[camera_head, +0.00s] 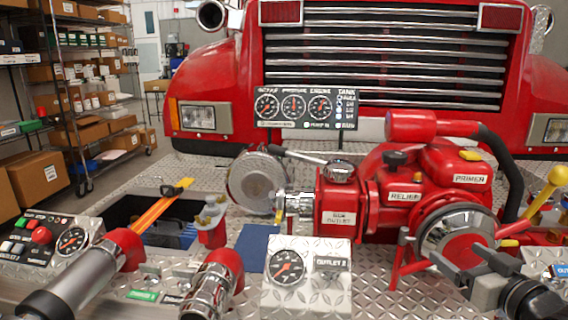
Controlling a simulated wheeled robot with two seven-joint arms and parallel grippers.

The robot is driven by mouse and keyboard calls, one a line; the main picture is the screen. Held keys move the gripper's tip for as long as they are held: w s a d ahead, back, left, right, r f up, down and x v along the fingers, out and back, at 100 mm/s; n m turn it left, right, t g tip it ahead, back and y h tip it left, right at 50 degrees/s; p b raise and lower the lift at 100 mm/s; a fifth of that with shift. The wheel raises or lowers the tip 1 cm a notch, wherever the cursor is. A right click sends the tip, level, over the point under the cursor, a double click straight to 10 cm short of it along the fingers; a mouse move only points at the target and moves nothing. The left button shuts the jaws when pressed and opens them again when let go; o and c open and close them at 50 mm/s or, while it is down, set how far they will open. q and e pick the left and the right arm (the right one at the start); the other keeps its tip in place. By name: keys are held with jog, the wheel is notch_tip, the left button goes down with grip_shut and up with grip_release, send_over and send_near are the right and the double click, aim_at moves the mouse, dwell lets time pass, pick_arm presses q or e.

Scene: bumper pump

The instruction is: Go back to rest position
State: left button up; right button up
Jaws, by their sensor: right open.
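My right gripper (456,251) is at the lower right, with its arm coming in from the bottom right corner. Its two dark fingers are apart and open, pointing up and left. They are in front of the round silver cap (457,226) on the red pump (400,190). I cannot tell whether the fingers touch the cap. No object shows between the fingers. My left gripper is not in view.
A gauge box (308,277) stands at the bottom middle, beside a chrome and red outlet (213,285). A yellow-handled lever (545,194) rises at the right. An open bin (128,212) lies left. Shelves (85,80) stand behind.

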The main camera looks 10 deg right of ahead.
jog(key=s+a+f+g, duration=0.2)
jog(key=s+a+f, duration=0.25)
jog(key=f, duration=0.45)
jog(key=s+a+f+g, duration=0.2)
jog(key=s+a+f, duration=0.1)
jog(key=a+f, duration=0.4)
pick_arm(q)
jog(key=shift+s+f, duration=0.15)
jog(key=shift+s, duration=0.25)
pick_arm(e)
jog(key=s+a+f+n+g+y, duration=0.1)
jog(key=s+a+f+y, duration=0.1)
jog(key=s+a+f, duration=0.7)
jog(key=s+a, duration=0.1)
jog(key=a, duration=0.2)
jog(key=shift+s+n+g, duration=0.25)
jog(key=shift+n+g, duration=0.15)
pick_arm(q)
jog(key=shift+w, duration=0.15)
pick_arm(e)
jog(key=shift+w, duration=0.1)
